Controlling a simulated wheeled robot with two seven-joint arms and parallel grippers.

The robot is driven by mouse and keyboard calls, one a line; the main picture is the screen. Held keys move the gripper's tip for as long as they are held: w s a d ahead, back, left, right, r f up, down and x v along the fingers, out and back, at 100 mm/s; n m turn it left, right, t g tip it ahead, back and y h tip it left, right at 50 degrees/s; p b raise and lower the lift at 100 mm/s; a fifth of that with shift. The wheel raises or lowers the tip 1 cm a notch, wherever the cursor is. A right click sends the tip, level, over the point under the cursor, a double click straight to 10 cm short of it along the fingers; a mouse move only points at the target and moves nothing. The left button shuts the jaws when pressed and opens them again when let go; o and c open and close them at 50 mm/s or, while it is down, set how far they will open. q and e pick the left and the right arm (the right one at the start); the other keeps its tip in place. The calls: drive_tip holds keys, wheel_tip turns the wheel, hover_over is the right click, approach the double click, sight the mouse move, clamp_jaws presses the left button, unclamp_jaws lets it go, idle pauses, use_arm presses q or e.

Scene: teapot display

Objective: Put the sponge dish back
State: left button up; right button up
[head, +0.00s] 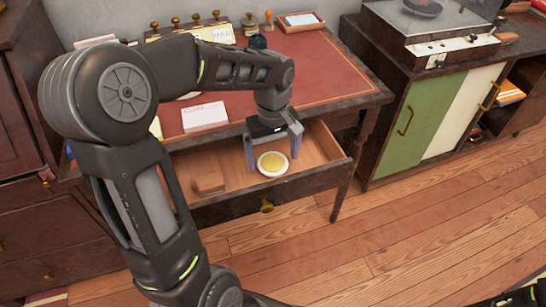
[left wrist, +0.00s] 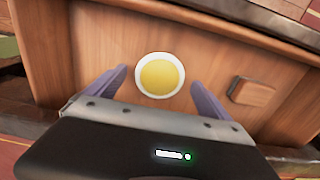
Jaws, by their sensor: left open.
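The sponge dish (head: 272,164) is a small round white dish with a yellow sponge in it. It sits in the open desk drawer (head: 320,183), toward the drawer's right part. My left gripper (head: 272,165) points down into the drawer, with its fingers open around or just above the dish. In the left wrist view the dish (left wrist: 160,76) shows between and beyond the two fingertips, with gaps on both sides. I cannot tell how far above it the fingers are. My right gripper is not in view.
A small wooden block (head: 209,184) lies in the drawer left of the dish. The red-topped desk (head: 325,75) above holds white cards (head: 205,115), a tray (head: 300,20) and small items at the back. A record-player cabinet (head: 420,110) stands at right. The floor in front is clear.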

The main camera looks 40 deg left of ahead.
sight(273, 162)
use_arm(q)
wheel_tip(273, 162, up, 11)
drive_tip(key=p, duration=0.2)
drive_tip(key=shift+f, duration=0.2)
idle(0.4)
